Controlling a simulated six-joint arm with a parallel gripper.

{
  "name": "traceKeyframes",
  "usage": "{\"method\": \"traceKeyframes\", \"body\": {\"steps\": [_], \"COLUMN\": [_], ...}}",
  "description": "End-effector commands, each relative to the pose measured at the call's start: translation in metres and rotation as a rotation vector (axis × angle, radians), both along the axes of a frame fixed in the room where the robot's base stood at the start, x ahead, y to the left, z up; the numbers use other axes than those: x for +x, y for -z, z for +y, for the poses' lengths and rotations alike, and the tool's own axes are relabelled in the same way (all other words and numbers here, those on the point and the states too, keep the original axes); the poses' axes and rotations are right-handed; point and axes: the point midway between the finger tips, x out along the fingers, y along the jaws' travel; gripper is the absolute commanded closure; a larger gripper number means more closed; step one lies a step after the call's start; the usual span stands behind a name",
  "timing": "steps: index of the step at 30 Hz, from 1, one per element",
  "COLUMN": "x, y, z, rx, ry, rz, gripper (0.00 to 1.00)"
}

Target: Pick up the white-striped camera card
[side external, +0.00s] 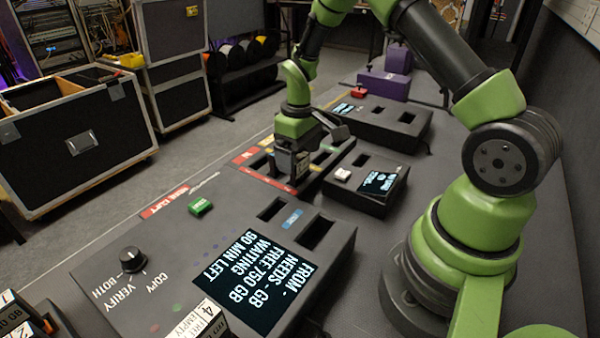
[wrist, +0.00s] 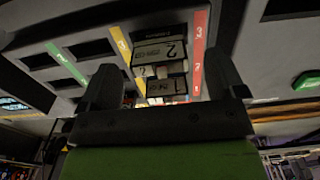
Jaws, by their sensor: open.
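My gripper (side external: 290,170) points down over a dark slotted card tray (side external: 258,171) with red, yellow and green strips. In the wrist view the two fingers of my gripper (wrist: 163,68) are apart.
A large console (side external: 120,285) with a screen, a knob and a green button (side external: 200,207) fills the front. A small box with a screen (side external: 366,184) stands right of my gripper. Another slotted unit (side external: 385,122) and purple boxes (side external: 384,84) stand behind.

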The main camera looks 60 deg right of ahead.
Motion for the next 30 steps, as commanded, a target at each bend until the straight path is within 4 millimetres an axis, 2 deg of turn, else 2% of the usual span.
{"method": "traceKeyframes", "body": {"steps": [3,6,14,17,21,22,30], "x": [-0.002,-0.002,-0.001,-0.001,-0.001,-0.001,-0.001], "y": [0.021,0.031,0.034,0.034,0.034,0.034,0.032], "z": [-0.001,-0.001,-0.001,-0.001,-0.001,-0.001,-0.001], "rx": [0.002,0.002,0.001,0.001,0.001,0.001,0.001], "ry": [-0.001,0.0,0.0,0.0,0.0,0.0,0.0], "rz": [0.005,0.002,-0.001,-0.001,-0.001,-0.001,-0.002], "gripper": [0.11,0.11,0.11,0.29,0.61,0.65,0.65]}}
